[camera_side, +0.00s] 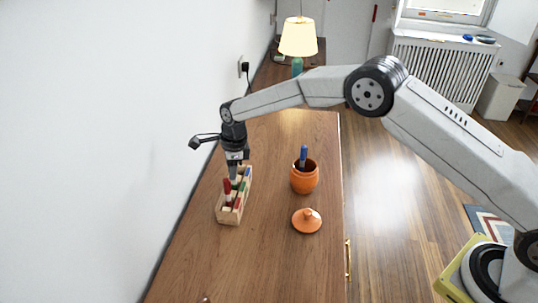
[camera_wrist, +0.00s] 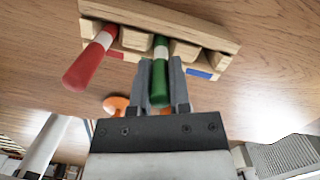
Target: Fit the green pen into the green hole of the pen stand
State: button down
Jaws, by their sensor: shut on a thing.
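The wooden pen stand (camera_side: 229,216) is on the brown tabletop, and its blocks cross the top of the wrist view (camera_wrist: 190,24). My gripper (camera_side: 234,178) is right over the stand, pointing down. In the wrist view its fingers (camera_wrist: 161,85) are shut on the green pen (camera_wrist: 159,82). The pen's white band lies between two of the stand's blocks; how deep its lower end sits is hidden. The red pen (camera_wrist: 86,62) stands in the stand beside it, also visible in the side view (camera_side: 227,188). A blue label (camera_wrist: 201,73) marks another slot.
An orange jar (camera_side: 304,180) holding a blue pen (camera_side: 303,154) stands to the right of the stand. Its orange lid (camera_side: 307,221) lies in front of the jar. A lit lamp (camera_side: 298,38) is at the back. The white wall is close on the left; the front tabletop is clear.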

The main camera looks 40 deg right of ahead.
aim_at(242, 185)
jog(key=c, duration=0.6)
grip_release()
jog(key=shift+r, duration=0.15)
jog(key=r, duration=0.4)
jog(key=d+r, duration=0.1)
jog(key=r, duration=0.7)
jog(key=shift+s+d, duration=0.2)
jog(key=shift+s, duration=0.1)
jog(key=s+d+f+n, duration=0.1)
jog(key=s+d+n, duration=0.4)
jog(key=s, duration=0.5)
jog(key=s+d+f+n+t, duration=0.1)
jog(key=s+d+n, duration=0.5)
jog(key=s+n, duration=0.4)
jog(key=s+d+f+n+t+h, duration=0.1)
jog(key=s+d+n, duration=0.4)
jog(key=s, duration=0.5)
jog(key=shift+s+d+f+n, duration=0.1)
jog(key=shift+d+n, duration=0.05)
jog(key=shift+n, duration=1.15)
